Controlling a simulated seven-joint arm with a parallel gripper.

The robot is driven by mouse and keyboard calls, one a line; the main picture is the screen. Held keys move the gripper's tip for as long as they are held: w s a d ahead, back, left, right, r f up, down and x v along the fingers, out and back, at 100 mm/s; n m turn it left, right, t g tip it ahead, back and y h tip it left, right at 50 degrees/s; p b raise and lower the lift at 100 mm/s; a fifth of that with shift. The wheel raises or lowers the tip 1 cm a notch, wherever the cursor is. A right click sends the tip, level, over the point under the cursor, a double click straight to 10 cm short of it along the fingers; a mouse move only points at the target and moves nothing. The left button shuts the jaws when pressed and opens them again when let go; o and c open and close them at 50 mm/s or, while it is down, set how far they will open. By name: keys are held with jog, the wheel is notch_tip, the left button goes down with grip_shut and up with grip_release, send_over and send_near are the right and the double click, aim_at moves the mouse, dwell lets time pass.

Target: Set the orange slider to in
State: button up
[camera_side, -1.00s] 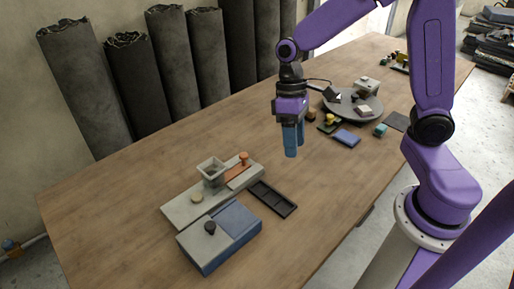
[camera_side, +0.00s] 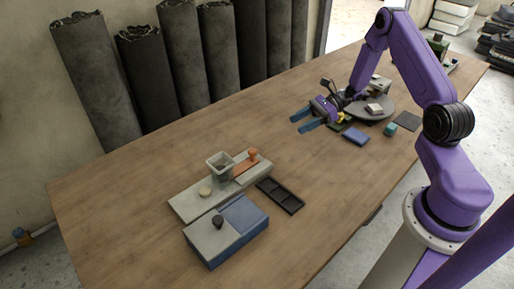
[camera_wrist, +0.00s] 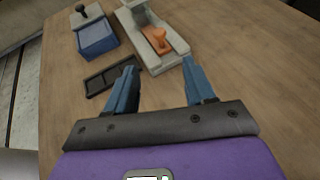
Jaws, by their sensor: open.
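The orange slider (camera_side: 252,154) is a small upright knob on an orange strip at the right end of a pale grey block (camera_side: 190,207). In the wrist view the orange slider (camera_wrist: 159,39) stands in a slot of the grey block (camera_wrist: 178,58), ahead of my fingers and apart from them. My gripper (camera_side: 302,122) is tilted, with its blue fingers pointing left above the table, to the right of the slider. In the wrist view my gripper (camera_wrist: 164,82) is open, with nothing between its fingers.
A grey hopper (camera_side: 220,166) and a pale round button (camera_side: 205,191) sit on the same block. A blue-grey box (camera_side: 215,247) with a black knob stands in front. A black tray (camera_side: 280,195) lies beside it. A round grey platform (camera_side: 378,110) and a blue pad (camera_side: 356,136) are at right.

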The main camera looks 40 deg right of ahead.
aim_at(253, 150)
jog(key=x, duration=1.7)
jog(key=shift+s+f, duration=0.1)
jog(key=shift+s, duration=0.05)
